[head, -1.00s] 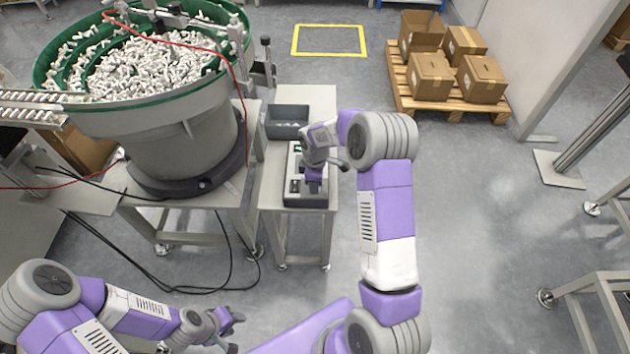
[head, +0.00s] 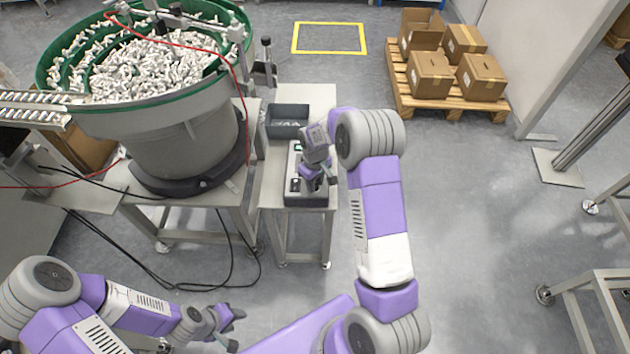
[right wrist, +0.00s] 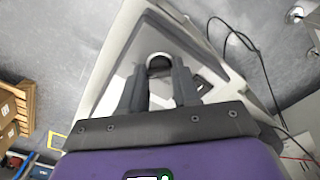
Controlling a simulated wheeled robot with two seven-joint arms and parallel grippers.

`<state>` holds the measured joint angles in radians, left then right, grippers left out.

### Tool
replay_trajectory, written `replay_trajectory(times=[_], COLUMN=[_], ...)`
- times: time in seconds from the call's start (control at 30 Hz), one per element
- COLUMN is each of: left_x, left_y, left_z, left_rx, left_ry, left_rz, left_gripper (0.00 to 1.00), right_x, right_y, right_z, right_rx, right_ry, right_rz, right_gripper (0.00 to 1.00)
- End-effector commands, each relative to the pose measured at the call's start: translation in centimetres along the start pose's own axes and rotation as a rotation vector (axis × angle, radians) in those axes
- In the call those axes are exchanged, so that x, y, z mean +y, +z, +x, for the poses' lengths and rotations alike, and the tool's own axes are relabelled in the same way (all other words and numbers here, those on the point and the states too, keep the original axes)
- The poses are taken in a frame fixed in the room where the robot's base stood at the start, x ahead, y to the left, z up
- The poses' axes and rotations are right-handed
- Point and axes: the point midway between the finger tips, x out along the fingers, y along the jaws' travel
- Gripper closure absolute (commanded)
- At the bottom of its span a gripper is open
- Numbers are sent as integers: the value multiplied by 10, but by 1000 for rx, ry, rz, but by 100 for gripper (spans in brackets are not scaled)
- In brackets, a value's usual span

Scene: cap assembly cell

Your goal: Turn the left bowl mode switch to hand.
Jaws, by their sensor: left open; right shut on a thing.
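The control box (head: 290,199), grey with a light top, stands on a small table beside the bowl feeder. A small dark control (head: 295,184) shows on its left side. My right gripper (head: 320,183) is over the right part of the box, pointing down. In the right wrist view its two dark fingers are closed around a round dark knob with a pale rim (right wrist: 158,62). The knob's pointer and label are hidden, so I cannot tell its setting or which switch it is. My left gripper (head: 232,328) is open and empty, low at the left, away from the box.
A grey bin (head: 288,121) stands behind the box on the small table (head: 318,98). The large bowl feeder (head: 185,145), full of white parts, is to the left. Black cables hang below it. Cartons on a pallet (head: 450,106) stand far right.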

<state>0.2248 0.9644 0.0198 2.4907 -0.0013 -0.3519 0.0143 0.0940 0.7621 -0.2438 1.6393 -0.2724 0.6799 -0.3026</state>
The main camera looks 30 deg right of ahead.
Motion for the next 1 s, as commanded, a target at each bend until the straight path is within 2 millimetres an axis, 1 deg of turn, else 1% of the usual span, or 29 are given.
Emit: replay_trajectory(times=[0.53, 0.57, 0.7, 0.73, 1.0], left_x=[0, 0, 0, 0, 0], left_y=[0, 0, 0, 0, 0], left_z=[0, 0, 0, 0, -1], left_rx=[0, 0, 0, 0, 0], left_ry=[0, 0, 0, 0, 0], left_rz=[0, 0, 0, 0, 0], left_gripper=[57, 57, 57, 57, 57], right_x=[0, 0, 0, 0, 0], right_y=[0, 0, 0, 0, 0], right_z=[0, 0, 0, 0, -1], right_rx=[2, 1, 1, 1, 1], right_ry=[0, 0, 0, 0, 0], right_rz=[27, 27, 26, 26, 25], right_gripper=[99, 67, 46, 43, 43])
